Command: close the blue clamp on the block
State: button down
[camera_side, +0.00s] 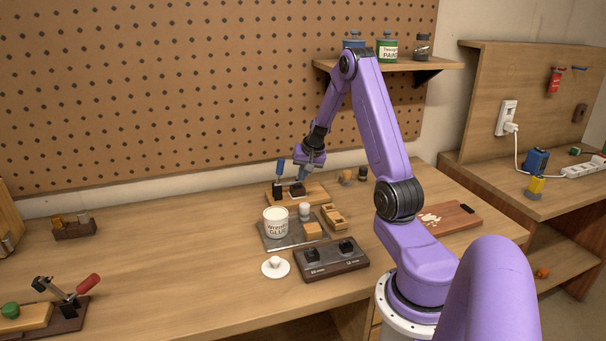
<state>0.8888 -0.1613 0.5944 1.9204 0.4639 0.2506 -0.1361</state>
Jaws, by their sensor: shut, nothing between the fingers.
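The clamp with the blue handle (280,167) stands at the left of a wooden base (313,193) near the back of the bench. Its handle is upright. A small dark piece (297,187) sits on the base just right of it; I cannot tell whether this is the block or part of the clamp. My gripper (303,174) is shut and empty. It points down just right of the blue handle, above the dark piece. Whether it touches either is too small to tell.
In front stand a glue tub (277,222) on a grey tray (270,243), a dark two-knob unit (331,262) and a white lid (275,267). A red-handled clamp (75,290) is at the front left.

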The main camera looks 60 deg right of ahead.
jog(key=shift+s+d+f, duration=0.15)
jog(key=shift+s+f, duration=0.2)
jog(key=shift+f, duration=0.2)
jog(key=shift+r, duration=0.5)
jog(key=s+d+r, duration=0.2)
jog(key=s+r, duration=0.5)
jog(key=r, duration=0.2)
jog(key=shift+s+d, duration=0.3)
jog(key=shift+d, duration=0.05)
